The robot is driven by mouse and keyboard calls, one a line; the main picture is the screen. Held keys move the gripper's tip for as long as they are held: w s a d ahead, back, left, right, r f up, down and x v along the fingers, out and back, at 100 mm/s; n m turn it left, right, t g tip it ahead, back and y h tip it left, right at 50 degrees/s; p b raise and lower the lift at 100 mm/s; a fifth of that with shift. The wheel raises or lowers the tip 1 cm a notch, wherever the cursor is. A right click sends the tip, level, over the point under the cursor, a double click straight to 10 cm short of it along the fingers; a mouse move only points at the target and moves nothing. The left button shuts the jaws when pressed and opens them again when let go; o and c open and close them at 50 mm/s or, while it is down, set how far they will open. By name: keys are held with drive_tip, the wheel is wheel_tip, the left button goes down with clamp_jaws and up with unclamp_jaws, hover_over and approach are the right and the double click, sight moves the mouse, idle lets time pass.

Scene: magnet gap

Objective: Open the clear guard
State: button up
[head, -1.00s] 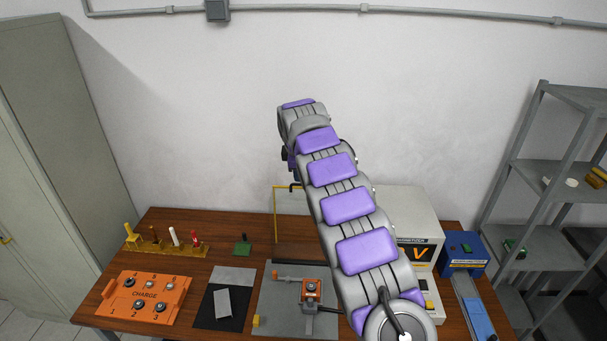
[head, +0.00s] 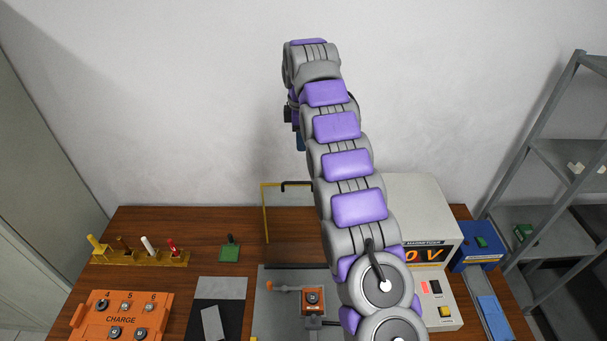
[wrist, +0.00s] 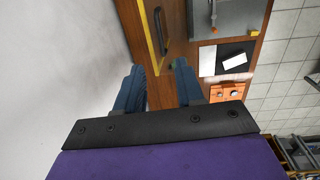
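The clear guard (head: 264,212) has a yellow edge frame and stands at the back of the bench, partly hidden by my arm in the head view. A dark handle (head: 296,184) is at its top. In the wrist view, the guard's yellow edge (wrist: 150,38) and black curved handle (wrist: 160,30) show near the top. My gripper (wrist: 160,78) is open, with two blue fingers apart and nothing between them. In the head view, my gripper (head: 298,138) is above the guard and handle, apart from them, partly behind my arm.
On the bench are an orange CHARGE box (head: 122,320), a yellow rack of coloured pegs (head: 140,257), a green block (head: 230,252), an orange-topped fixture (head: 313,298), a voltage unit (head: 440,225) and a blue device (head: 478,248). The wall is close behind.

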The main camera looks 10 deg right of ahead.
drive_tip(key=shift+w+d+f+b, duration=0.2)
drive_tip(key=shift+f+b, duration=0.55)
drive_tip(key=shift+f, duration=2.05)
drive_tip(key=shift+w+d+f+b, duration=0.1)
drive_tip(key=shift+w+f+b, duration=0.45)
drive_tip(key=shift+f, duration=2.3)
drive_tip(key=shift+w+d+f+b, duration=0.1)
drive_tip(key=shift+f+b, duration=0.85)
drive_tip(key=shift+f, duration=1.85)
drive_tip(key=shift+s, duration=0.1)
clamp_jaws()
